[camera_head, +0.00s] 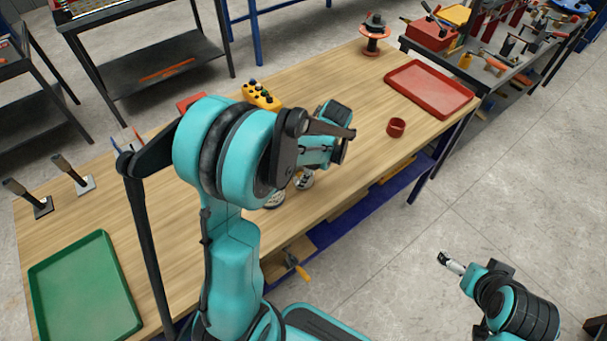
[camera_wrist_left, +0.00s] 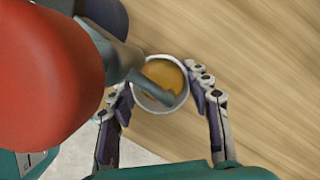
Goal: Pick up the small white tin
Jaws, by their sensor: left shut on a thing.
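The small white tin (camera_wrist_left: 166,74) shows in the left wrist view as a round white rim with an orange-brown inside, seen from above. My left gripper (camera_wrist_left: 160,92) has a finger on each side of it and is shut on it. A grey rod-like part crosses over the tin's opening. In the head view my left gripper (camera_head: 305,178) is low over the wooden table, largely hidden by my own arm, and I cannot clearly make out the tin there. My right gripper (camera_head: 451,263) is at the lower right, away from the table; its finger opening is too small to judge.
A large red rounded thing (camera_wrist_left: 45,80) fills the left of the wrist view. On the wooden table are a green tray (camera_head: 85,290), a red tray (camera_head: 430,88), a red ring-like cup (camera_head: 396,127), a yellow controller (camera_head: 260,95) and a spool (camera_head: 375,35).

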